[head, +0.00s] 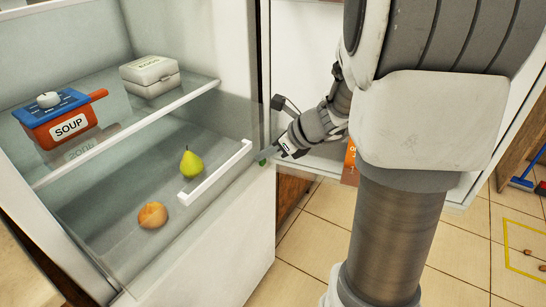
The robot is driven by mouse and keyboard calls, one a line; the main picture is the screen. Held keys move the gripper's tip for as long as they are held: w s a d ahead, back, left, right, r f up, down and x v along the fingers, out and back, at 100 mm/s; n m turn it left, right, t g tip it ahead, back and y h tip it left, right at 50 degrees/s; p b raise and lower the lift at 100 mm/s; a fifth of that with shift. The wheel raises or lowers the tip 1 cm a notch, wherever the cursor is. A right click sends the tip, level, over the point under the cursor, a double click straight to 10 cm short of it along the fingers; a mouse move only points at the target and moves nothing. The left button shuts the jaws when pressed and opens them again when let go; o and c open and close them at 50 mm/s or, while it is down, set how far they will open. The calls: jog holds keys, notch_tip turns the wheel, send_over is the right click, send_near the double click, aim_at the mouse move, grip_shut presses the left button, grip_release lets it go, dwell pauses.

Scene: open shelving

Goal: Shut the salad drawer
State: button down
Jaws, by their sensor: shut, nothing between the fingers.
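The salad drawer (120,222) is the clear bin low in the open fridge. Its white bar handle (215,173) is on the front, and the drawer appears pulled out past the shelf above. A green pear (191,163) and a round orange-brown fruit or vegetable (152,215) lie in it. My gripper (266,158) is shut and empty, just right of the drawer's front right corner and the handle's right end. I cannot tell whether its tips touch the drawer.
A glass shelf with white trim (130,132) above the drawer holds a red-and-blue soup container (62,118) and a white egg box (150,75). The open fridge door (305,60) stands behind my arm, with an orange carton (350,163) there. Tiled floor at right is mostly clear.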

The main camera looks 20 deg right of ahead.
dwell(0.3)
jog(key=w+a+p, duration=0.4)
jog(key=w+a, duration=0.2)
jog(key=w, duration=0.3)
jog(key=w+a+p, duration=0.4)
jog(key=w+a, duration=0.3)
jog(key=w, duration=0.3)
jog(key=shift+w, duration=0.2)
jog(key=shift+a+r, duration=0.2)
